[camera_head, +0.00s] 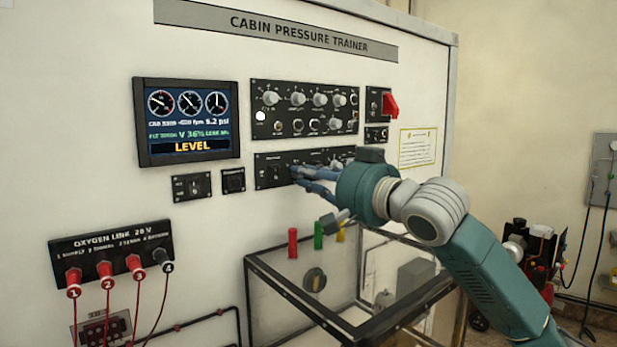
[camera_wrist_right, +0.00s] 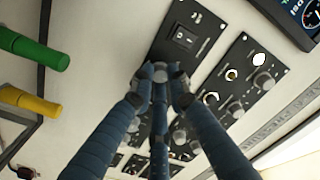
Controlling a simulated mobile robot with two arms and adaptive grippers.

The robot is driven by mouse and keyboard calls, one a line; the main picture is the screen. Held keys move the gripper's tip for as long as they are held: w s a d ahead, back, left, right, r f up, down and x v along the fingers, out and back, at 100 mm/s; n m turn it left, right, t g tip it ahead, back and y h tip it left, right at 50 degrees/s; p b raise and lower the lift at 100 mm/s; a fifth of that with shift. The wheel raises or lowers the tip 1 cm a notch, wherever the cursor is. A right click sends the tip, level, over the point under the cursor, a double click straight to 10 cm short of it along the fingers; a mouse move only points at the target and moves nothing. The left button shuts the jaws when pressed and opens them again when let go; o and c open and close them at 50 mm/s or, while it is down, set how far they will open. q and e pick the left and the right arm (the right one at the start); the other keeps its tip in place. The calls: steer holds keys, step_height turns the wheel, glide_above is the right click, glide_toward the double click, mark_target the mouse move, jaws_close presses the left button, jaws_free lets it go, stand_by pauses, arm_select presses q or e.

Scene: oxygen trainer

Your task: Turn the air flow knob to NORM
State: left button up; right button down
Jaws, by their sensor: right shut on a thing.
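My right gripper (camera_head: 298,178) reaches in from the right to the lower black panel (camera_head: 281,158) on the trainer wall. In the right wrist view my right gripper (camera_wrist_right: 160,72) has its blue fingers drawn together at that panel (camera_wrist_right: 203,28), just below a black rocker switch (camera_wrist_right: 184,38). The fingers are shut on a knob there, taken to be the air flow knob; they hide nearly all of it. Its pointer and the NORM mark cannot be read. My left gripper is in neither view.
An upper panel (camera_head: 285,91) of several knobs sits above, with a red switch guard (camera_head: 390,105) to its right. A display (camera_head: 187,120) reads LEVEL. Red (camera_head: 292,243) and green (camera_head: 318,235) handles and a dark-framed clear box (camera_head: 290,291) lie below my arm.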

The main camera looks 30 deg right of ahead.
steer(key=shift+f, duration=0.15)
steer(key=c, duration=1.7)
jaws_free()
steer(key=shift+w, duration=0.1)
steer(key=s, duration=0.8)
steer(key=s+d, duration=0.1)
steer(key=s, duration=0.3)
steer(key=shift+d+f, duration=0.1)
steer(key=shift+f, duration=0.05)
